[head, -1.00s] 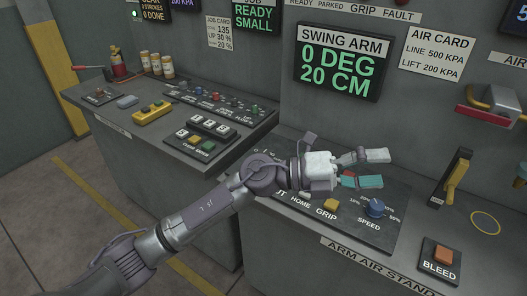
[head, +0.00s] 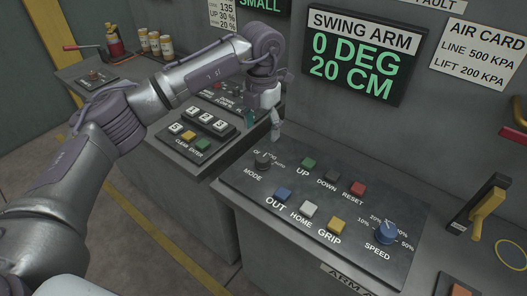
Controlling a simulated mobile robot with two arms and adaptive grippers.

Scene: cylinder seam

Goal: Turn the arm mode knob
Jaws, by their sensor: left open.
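The dark MODE knob (head: 262,160) sits at the left end of the sloped arm control panel (head: 330,204), with small position labels around its top. The label letters are partly too small to read, and I cannot tell its setting surely. My left gripper (head: 262,124) hangs fingers-down above and behind the knob, near the panel's back left corner. It is open and empty, apart from the knob. One fingertip is teal, the other pale. My right gripper is not in view.
On the same panel are UP (head: 309,162), DOWN, RESET (head: 358,188), OUT (head: 283,194), HOME and GRIP (head: 337,225) buttons and a blue SPEED knob (head: 386,232). A keypad (head: 206,121) stands left. The swing arm display (head: 353,57) reads 0 DEG, 20 CM.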

